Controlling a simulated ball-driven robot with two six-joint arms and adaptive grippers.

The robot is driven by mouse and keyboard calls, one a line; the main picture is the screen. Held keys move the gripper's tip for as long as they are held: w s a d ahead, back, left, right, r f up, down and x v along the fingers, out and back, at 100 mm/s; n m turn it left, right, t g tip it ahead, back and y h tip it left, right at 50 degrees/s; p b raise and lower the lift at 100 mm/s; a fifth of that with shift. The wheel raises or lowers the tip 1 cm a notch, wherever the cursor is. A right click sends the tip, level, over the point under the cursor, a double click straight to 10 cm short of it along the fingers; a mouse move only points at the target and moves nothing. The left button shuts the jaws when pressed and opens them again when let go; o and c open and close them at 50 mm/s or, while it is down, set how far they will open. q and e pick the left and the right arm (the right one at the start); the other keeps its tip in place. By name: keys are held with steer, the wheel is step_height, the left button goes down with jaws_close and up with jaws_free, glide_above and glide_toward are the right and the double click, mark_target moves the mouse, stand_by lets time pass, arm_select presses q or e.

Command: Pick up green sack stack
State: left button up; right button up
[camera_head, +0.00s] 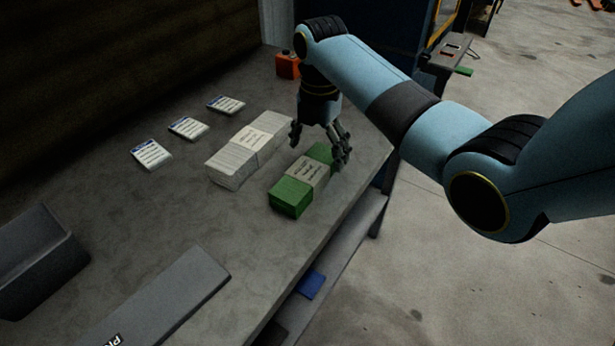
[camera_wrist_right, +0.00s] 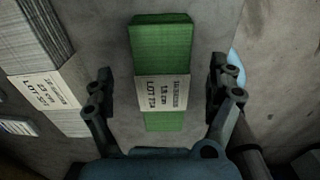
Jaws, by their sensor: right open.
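The green sack stack (camera_head: 290,196) lies on the grey table with a pale paper band around its middle. It also shows in the right wrist view (camera_wrist_right: 162,45), lengthwise between the fingers, its band printed with a lot label. My right gripper (camera_head: 321,147) is over the far end of the stack, fingers pointing down. In the right wrist view the right gripper (camera_wrist_right: 162,88) is open, with one finger on each side of the stack and a gap on both sides. I cannot tell its exact height above the table. My left gripper is not in view.
A white banded sack stack (camera_head: 233,165) lies close to the left of the green one. Several printed cards (camera_head: 188,127) lie farther left. An orange container (camera_head: 287,65) stands at the far end. Grey metal pieces (camera_head: 165,302) occupy the near left. The table edge runs close on the right.

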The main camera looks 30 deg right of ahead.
mark_target(317, 159)
step_height(317, 159, down, 4)
steer(key=shift+s+a+r, duration=0.1)
steer(key=shift+s, duration=0.05)
steer(key=c, duration=1.5)
steer(key=shift+o, duration=0.2)
steer(key=shift+r, duration=0.15)
